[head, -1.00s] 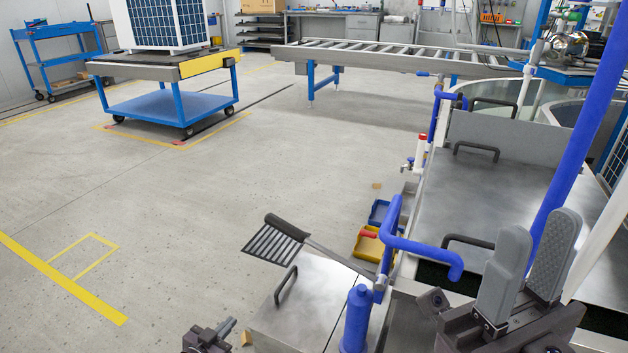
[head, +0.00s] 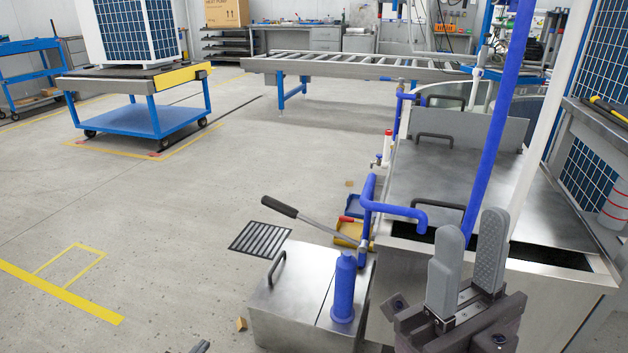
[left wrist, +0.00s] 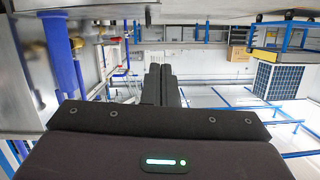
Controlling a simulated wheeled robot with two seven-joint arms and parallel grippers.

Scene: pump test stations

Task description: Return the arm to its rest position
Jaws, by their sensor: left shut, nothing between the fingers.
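My left gripper (head: 201,346) shows only as a small dark piece at the bottom edge of the head view, left of the steel box. In the left wrist view its dark fingers (left wrist: 161,84) are together with nothing between them. My right gripper (head: 467,262) is at the lower right of the head view, in front of the steel tank. Its two grey fingers point up and stand apart with nothing between them. My arm links are mostly out of view.
A steel box (head: 285,305) with a blue cylinder (head: 343,290) and a black-gripped lever (head: 300,214) stands beside the tank (head: 470,180). Blue and white pipes rise near my right gripper. A blue cart (head: 140,118) and roller conveyor (head: 350,66) stand behind. The left floor is open.

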